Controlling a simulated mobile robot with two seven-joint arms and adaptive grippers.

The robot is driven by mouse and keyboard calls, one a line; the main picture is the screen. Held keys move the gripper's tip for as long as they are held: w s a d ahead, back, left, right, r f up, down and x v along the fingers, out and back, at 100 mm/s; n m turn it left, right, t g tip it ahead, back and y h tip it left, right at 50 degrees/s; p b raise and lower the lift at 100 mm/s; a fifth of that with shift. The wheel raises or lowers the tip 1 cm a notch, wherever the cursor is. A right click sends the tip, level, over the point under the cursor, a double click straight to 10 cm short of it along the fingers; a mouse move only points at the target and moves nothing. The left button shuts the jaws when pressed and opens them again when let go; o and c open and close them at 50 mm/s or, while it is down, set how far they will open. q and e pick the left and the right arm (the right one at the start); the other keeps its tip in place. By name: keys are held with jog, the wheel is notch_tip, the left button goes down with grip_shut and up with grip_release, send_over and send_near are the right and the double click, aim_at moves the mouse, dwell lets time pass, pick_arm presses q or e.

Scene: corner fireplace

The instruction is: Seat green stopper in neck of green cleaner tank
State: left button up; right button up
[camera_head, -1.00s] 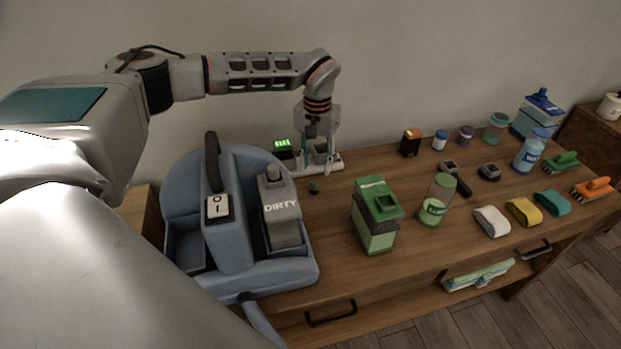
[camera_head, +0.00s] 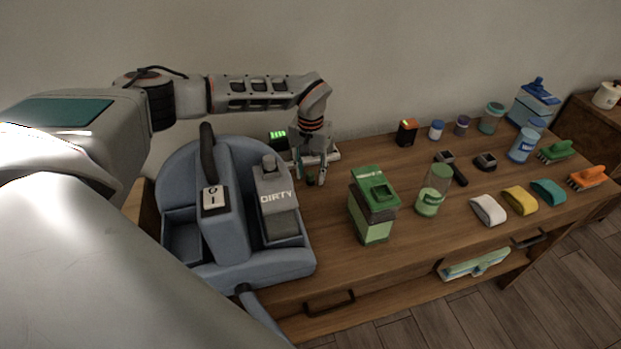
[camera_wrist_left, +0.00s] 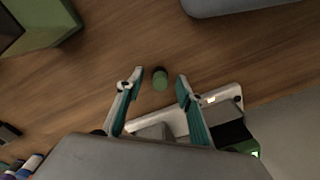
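The small green stopper (camera_wrist_left: 160,80) stands on the wooden tabletop; in the head view the stopper (camera_head: 311,180) shows beside my fingers. My left gripper (camera_wrist_left: 157,84) is open, with its two fingertips apart on either side of the stopper. In the head view the left gripper (camera_head: 311,180) points down near the back of the table, and I cannot tell whether either finger touches the stopper. The green cleaner tank (camera_head: 371,205) stands upright to the right and nearer the front. Its neck opening is not clearly seen. My right gripper is not in view.
The blue-grey cleaner machine (camera_head: 230,255) with the DIRTY tank (camera_head: 279,200) stands close on the left. A white charger base (camera_head: 333,156) lies behind the gripper. A green-labelled jar (camera_head: 433,192) is right of the tank. Bare tabletop (camera_head: 325,235) lies between machine and tank.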

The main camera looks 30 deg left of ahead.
pick_arm(q)
jog(key=c, duration=0.9)
